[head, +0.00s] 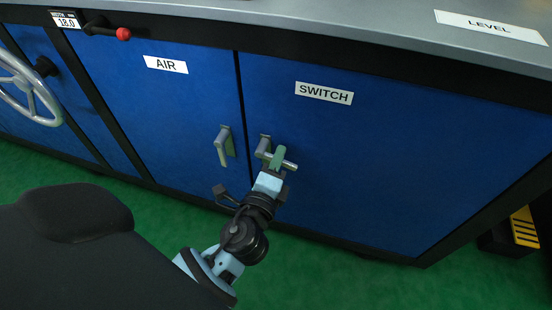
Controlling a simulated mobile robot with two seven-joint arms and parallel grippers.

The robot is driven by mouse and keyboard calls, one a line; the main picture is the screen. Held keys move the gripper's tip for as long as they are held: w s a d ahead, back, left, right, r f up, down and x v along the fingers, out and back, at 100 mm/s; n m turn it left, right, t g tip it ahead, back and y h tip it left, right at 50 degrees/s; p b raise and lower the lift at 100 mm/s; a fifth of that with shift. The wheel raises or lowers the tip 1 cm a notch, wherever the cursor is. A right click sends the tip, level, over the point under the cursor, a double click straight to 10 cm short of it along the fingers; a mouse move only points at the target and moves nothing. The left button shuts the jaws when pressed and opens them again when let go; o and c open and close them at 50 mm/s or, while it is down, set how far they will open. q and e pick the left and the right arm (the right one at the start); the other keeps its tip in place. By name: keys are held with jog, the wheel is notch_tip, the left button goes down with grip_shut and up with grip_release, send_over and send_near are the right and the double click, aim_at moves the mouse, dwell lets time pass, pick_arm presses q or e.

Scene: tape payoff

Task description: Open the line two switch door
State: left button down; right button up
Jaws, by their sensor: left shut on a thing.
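The blue switch door (375,170) fills the right part of the cabinet front and carries a white SWITCH label (324,93). It looks closed, flush with the cabinet. Its grey handle (263,147) is near the door's left edge. My left gripper (276,160) is at this handle and shut on it; the fingers cover part of the handle. My right gripper is not in view.
The blue air door (165,125) with its own grey handle (225,147) is just left. A handwheel (28,90) and a red-knobbed lever (122,34) are further left. A grey worktop edge runs above. Green floor lies in front. A yellow-striped black object (524,228) stands at right.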

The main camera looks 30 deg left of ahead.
pick_arm(q)
jog(key=shift+r+n, duration=0.25)
jog(key=shift+n, duration=0.55)
jog(key=shift+r+n, duration=0.15)
jog(key=shift+n, duration=0.25)
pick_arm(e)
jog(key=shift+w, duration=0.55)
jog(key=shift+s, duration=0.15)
